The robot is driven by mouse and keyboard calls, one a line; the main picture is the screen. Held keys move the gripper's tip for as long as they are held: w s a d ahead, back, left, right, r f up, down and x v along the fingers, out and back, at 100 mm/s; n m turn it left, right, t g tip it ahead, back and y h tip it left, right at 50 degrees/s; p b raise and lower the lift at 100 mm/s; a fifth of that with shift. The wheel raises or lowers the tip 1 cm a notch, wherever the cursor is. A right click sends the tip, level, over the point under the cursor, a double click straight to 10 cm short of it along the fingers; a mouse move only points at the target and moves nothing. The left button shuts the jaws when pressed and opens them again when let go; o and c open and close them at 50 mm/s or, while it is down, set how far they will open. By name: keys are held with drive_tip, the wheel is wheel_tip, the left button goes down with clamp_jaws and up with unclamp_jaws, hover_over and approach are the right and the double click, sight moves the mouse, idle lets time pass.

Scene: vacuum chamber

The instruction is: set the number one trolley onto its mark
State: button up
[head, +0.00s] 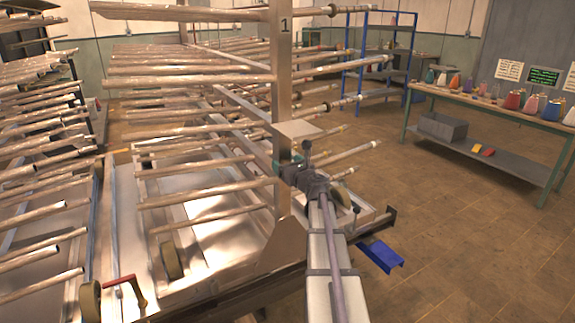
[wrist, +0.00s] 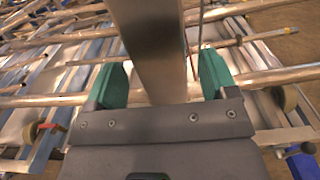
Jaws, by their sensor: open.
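The number one trolley (head: 284,90) is a metal rack with a tall post marked "1" and many tube-like arms sticking out to both sides. My gripper (head: 290,170) is at the lower part of this post, partly hidden by my own arm in the head view. In the wrist view, my gripper (wrist: 162,78) is open, with its green fingers on either side of the metal post (wrist: 150,35). I cannot make out the mark in either view.
Another rack of tubes (head: 40,120) stands at the left. A red-handled lever (head: 125,283) is at lower left. A blue bracket (head: 380,255) sticks out low at right. A bench (head: 500,107) with coloured flasks and blue shelving (head: 382,60) stand beyond. Open floor lies between.

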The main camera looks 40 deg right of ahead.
drive_tip(key=s+a, duration=0.1)
drive_tip(key=s, duration=0.9)
drive_tip(key=shift+s+a, duration=0.3)
drive_tip(key=s+a+f+n+g+y, duration=0.2)
drive_tip(key=a+f+n+g, duration=0.2)
drive_tip(key=a+n, duration=0.4)
drive_tip(key=s+a+f+n+g+y+p, duration=0.15)
drive_tip(key=a+f+n+g, duration=0.35)
drive_tip(key=n, duration=0.5)
drive_tip(key=s+a+f+n+g+y+b, duration=0.1)
drive_tip(key=s+a+f+n+g+y, duration=0.2)
drive_tip(key=a+n, duration=0.55)
drive_tip(key=s+a+f+n+g+h+p, duration=0.1)
drive_tip(key=s+a+n+g+h, duration=0.1)
drive_tip(key=a+n, duration=0.3)
drive_tip(key=s+a+f+n+g+h+p, duration=0.1)
drive_tip(key=s+a+n+g, duration=0.2)
drive_tip(key=a, duration=0.9)
drive_tip(key=n, duration=0.3)
drive_tip(key=shift+f+g+h, duration=0.35)
drive_tip(key=shift+f+g, duration=0.05)
